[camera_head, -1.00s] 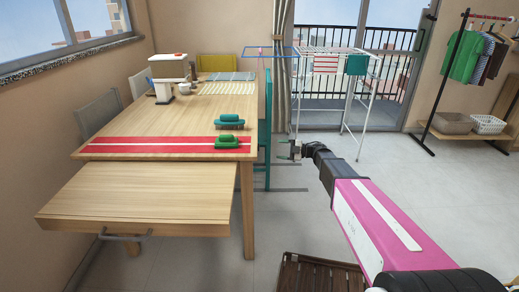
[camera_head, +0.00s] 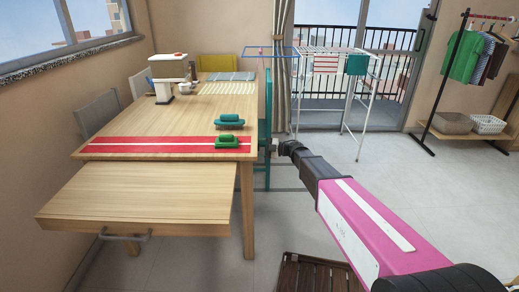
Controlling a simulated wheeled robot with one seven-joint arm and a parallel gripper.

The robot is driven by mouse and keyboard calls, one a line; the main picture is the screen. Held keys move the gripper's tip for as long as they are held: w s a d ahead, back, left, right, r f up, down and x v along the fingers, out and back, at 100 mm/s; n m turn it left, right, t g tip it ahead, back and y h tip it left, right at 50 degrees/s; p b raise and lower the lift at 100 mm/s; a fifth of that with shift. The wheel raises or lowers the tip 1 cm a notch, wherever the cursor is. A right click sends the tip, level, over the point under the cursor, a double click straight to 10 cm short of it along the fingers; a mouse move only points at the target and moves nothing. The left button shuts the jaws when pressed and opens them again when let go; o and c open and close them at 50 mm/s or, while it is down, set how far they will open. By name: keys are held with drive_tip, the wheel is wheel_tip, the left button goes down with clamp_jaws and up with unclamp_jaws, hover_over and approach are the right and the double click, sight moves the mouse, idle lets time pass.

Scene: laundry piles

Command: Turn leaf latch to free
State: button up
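No part is clearly recognisable as the leaf latch at this size. A white drying rack (camera_head: 345,90) stands by the balcony door, and a blue-edged leaf (camera_head: 270,57) spreads level from its left side. My gripper (camera_head: 275,147) is at the end of my arm, just right of a teal upright frame (camera_head: 267,120) at the table's right side, perhaps a chair.
A wooden table (camera_head: 130,125) with a lower front panel (camera_head: 140,195) fills the left. A red runner (camera_head: 120,146) and two green sofa-shaped objects lie on it. A slatted brown wooden piece (camera_head: 315,275) is at the bottom. Floor right of my arm is clear.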

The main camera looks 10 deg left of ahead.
drive_tip(key=c, duration=0.9)
drive_tip(key=shift+s+m+h, duration=0.1)
drive_tip(key=shift+m+h, duration=0.4)
drive_tip(key=shift+m, duration=2.1)
drive_tip(key=o, duration=0.9)
